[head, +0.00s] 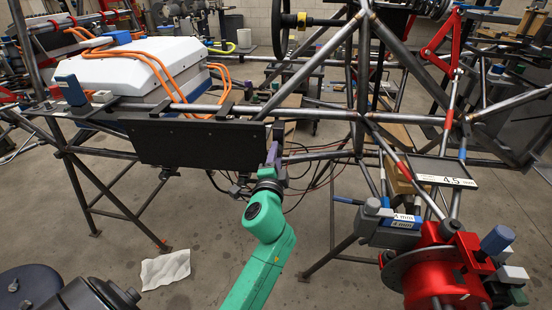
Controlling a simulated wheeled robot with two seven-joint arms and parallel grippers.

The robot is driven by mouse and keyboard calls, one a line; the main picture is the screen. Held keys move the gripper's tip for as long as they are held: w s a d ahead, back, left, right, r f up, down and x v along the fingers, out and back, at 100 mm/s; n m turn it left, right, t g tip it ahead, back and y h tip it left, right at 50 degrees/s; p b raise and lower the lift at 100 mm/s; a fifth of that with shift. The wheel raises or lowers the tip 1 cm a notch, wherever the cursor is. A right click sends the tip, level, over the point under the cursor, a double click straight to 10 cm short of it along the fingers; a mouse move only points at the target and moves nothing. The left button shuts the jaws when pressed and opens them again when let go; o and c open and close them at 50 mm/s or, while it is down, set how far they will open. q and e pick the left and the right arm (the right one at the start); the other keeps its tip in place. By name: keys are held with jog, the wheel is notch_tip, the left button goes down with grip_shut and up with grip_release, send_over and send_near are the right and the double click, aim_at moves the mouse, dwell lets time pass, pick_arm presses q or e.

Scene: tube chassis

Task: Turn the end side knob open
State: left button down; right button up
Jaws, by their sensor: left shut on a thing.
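My left gripper (272,155) is on a green arm that comes up from the bottom middle of the head view. Its purple-grey fingers are at the right end of a black panel (195,142) mounted below the long chassis tube. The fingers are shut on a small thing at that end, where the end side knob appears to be. The fingers hide most of it, so I cannot tell how far it is turned. My right gripper is out of view.
A white case (140,62) with orange cables sits on the frame at the upper left. A red machine (440,270) stands at the lower right. Thin wires hang behind my gripper. A white cloth (166,269) lies on the open concrete floor.

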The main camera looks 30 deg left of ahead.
pick_arm(q)
jog(key=shift+f+n, duration=0.1)
jog(key=shift+n, duration=0.2)
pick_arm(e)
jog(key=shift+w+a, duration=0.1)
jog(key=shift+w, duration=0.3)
pick_arm(q)
jog(key=c, duration=0.5)
grip_release()
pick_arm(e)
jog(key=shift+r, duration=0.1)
